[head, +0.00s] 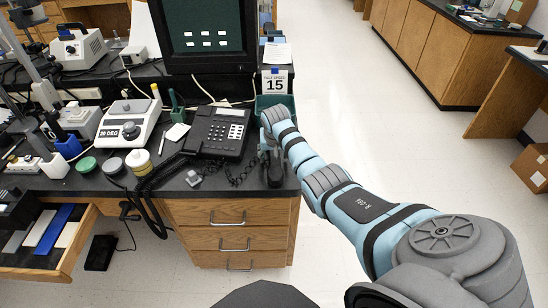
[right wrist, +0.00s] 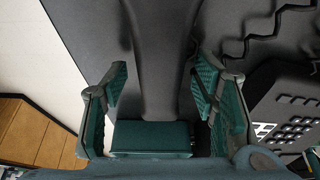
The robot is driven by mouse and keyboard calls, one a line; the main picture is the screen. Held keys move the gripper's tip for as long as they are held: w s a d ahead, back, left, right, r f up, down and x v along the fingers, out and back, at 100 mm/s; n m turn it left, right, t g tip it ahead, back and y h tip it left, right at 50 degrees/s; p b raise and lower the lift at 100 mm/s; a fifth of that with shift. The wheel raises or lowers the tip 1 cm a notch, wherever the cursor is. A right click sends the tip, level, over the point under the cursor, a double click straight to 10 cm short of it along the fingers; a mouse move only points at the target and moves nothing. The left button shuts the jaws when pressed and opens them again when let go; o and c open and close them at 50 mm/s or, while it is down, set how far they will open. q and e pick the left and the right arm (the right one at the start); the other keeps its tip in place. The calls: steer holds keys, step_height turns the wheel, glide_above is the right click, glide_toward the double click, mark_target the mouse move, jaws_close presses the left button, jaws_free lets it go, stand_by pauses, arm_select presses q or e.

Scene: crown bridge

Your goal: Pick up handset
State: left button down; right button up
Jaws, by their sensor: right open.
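The dark handset (head: 275,172) lies near the right front corner of the black bench top, to the right of the black desk phone (head: 215,132). In the right wrist view the handset (right wrist: 161,70) runs lengthwise between the two green-padded fingers of my right gripper (right wrist: 158,82). The fingers are apart, with a gap on each side of the handset. In the head view my right gripper (head: 268,148) is over the handset and hides part of it. A coiled cord (head: 240,175) lies between phone and handset. My left gripper is not in view.
A green box (head: 276,102) stands just beyond the handset; it also shows in the right wrist view (right wrist: 150,138). A scale-like device (head: 128,124) and jars stand left of the phone. An open drawer (head: 50,240) juts out at the lower left.

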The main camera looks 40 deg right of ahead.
steer(key=shift+f, duration=0.25)
jaws_close()
stand_by(0.4)
steer(key=shift+r, duration=0.1)
